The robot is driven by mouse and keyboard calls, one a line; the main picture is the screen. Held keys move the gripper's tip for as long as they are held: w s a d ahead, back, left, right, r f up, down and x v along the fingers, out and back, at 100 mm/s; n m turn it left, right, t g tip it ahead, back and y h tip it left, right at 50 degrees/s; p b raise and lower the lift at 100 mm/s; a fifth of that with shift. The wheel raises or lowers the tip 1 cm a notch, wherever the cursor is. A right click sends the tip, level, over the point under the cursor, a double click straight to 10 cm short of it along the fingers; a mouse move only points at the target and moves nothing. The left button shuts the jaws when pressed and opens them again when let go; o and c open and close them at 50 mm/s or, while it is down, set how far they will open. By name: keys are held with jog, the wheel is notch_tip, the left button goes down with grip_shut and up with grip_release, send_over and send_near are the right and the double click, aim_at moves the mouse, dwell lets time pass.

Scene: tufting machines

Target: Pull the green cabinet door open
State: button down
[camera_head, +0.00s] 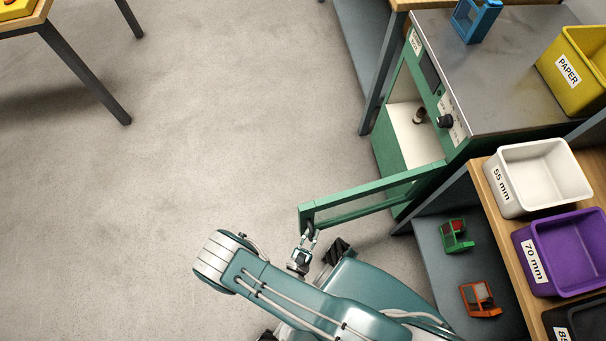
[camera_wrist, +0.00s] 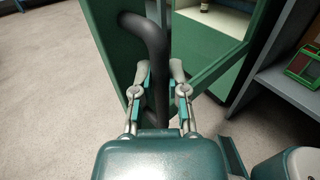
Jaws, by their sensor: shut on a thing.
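The green cabinet (camera_head: 388,150) stands at the right in the head view. Its green framed door (camera_head: 372,196) stands swung well out from the front, with its free end toward the left. My gripper (camera_head: 308,233) is at that free end. In the wrist view, the two fingers of my gripper (camera_wrist: 159,85) are shut around a dark curved handle (camera_wrist: 156,45) on the door (camera_wrist: 112,45). The pale inside of the cabinet (camera_head: 412,135) shows behind the door. The handle is hard to make out in the head view.
White (camera_head: 540,175) and purple (camera_head: 565,250) bins stand on a wooden shelf at the right. Green (camera_head: 456,236) and orange (camera_head: 480,298) devices sit on a lower shelf. A yellow bin (camera_head: 575,70) stands on the cabinet top.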

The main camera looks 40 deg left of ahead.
jog(key=s+d, duration=0.2)
jog(key=d, duration=0.3)
jog(key=shift+s+d+f, duration=0.15)
jog(key=shift+s+d, duration=0.05)
jog(key=shift+d, duration=0.05)
jog(key=shift+a, duration=0.1)
jog(key=c, duration=0.6)
grip_release()
jog(key=shift+c, duration=0.2)
jog(key=shift+s, duration=0.1)
jog(key=v, duration=1.1)
jog(key=shift+s, duration=0.4)
